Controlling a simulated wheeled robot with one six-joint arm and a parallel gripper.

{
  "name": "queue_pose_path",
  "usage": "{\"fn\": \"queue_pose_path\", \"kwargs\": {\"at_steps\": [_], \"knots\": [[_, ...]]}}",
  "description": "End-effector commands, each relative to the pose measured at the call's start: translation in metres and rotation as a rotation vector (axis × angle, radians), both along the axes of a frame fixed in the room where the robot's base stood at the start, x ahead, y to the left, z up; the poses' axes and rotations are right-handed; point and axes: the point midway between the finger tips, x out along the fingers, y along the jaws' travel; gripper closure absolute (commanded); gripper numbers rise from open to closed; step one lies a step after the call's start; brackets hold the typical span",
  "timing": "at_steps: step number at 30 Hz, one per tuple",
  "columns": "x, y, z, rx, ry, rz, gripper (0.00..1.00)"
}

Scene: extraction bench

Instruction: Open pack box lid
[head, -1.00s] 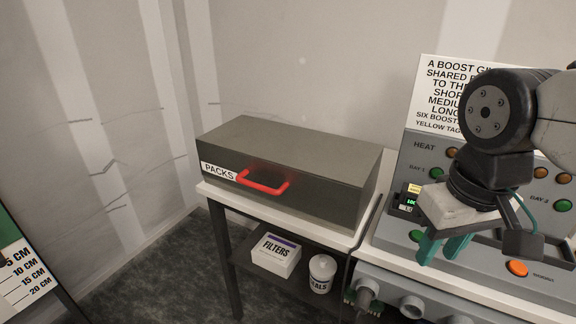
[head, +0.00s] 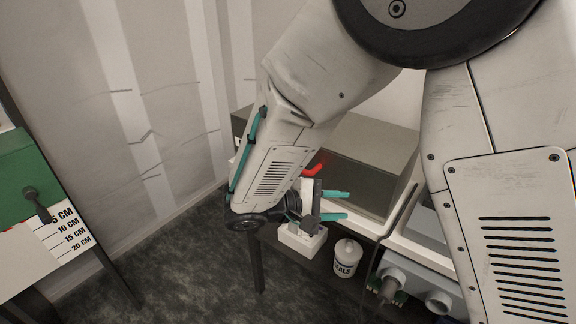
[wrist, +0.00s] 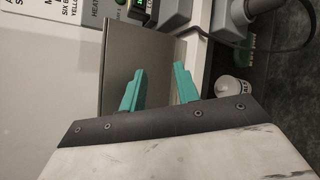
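The pack box (head: 375,140) is a grey-brown box on a white-topped bench, partly hidden behind my arm in the head view. Its lid looks closed where it shows. A small part of its red handle (head: 313,168) shows beside my arm; the rest is hidden. My gripper (head: 338,205) has two teal fingers, spread apart and empty, in front of the box and below the handle in the picture. In the wrist view the open gripper (wrist: 160,72) points toward the box (wrist: 125,60); the handle is not visible there.
On the shelf below stand a white filters box (head: 302,240), partly behind my gripper, and a white canister (head: 347,258), also in the wrist view (wrist: 230,86). A measuring board (head: 65,235) stands at left. Grey floor (head: 190,265) is clear between.

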Motion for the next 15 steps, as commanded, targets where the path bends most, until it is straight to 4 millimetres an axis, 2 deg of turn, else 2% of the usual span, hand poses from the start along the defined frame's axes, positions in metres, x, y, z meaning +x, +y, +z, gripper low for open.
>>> {"fn": "queue_pose_path", "kwargs": {"at_steps": [1,4,6,9,12,15], "knots": [[0.013,0.023,-0.013,-0.062,-0.06,0.085,0.68],[0.039,0.067,-0.026,-0.138,-0.23,0.251,0.68],[0.055,0.099,-0.03,-0.158,-0.375,0.365,0.68],[0.073,0.132,-0.025,-0.136,-0.575,0.487,0.68],[0.081,0.146,-0.015,-0.099,-0.704,0.537,0.68],[0.086,0.145,-0.01,-0.079,-0.753,0.545,0.68]]}}
